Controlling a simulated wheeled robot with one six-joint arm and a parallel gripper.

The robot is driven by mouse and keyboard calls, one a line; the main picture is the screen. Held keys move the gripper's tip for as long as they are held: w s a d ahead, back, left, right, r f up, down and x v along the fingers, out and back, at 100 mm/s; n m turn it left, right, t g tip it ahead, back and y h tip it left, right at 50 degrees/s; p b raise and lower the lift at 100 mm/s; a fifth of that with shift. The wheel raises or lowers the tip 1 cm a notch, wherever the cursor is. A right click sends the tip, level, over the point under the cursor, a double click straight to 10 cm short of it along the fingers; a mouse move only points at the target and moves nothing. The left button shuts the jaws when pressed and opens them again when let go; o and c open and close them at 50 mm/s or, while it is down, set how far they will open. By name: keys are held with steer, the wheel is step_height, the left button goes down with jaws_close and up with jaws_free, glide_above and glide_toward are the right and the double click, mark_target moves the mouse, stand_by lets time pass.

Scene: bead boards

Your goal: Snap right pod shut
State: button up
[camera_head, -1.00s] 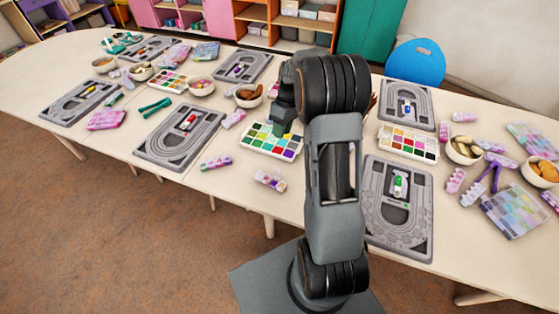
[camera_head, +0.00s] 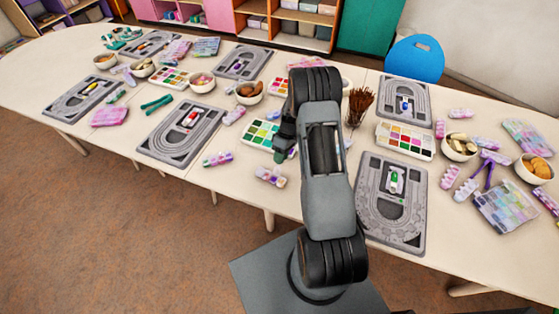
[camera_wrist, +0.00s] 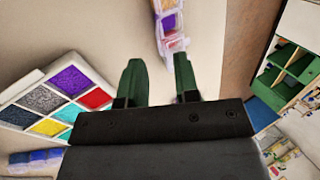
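The nearest bead pod on the right of a pair (camera_head: 270,176) lies near the table's front edge, left of my arm. It is a small pink-and-clear strip with coloured contents. In the wrist view a pod (camera_wrist: 168,24) with purple and orange compartments shows beyond my fingertips; clear plastic is at its near end. I cannot tell how far its lid is open. My gripper (camera_wrist: 159,68) has two green fingers apart with nothing between them. It hangs over the paint-like palette side of the table, apart from the pod. Another pod (camera_head: 217,159) lies farther left.
A colour palette (camera_head: 257,134) lies behind my gripper and shows left in the wrist view (camera_wrist: 20,113). Grey bead boards (camera_head: 207,137) (camera_head: 416,235) flank the work area. A cup of brown sticks (camera_head: 357,118) stands behind my arm. Bare table surrounds the pod.

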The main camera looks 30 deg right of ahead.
mark_target(277, 171)
steer(key=shift+x, duration=1.3)
steer(key=shift+c, duration=0.3)
jaws_close()
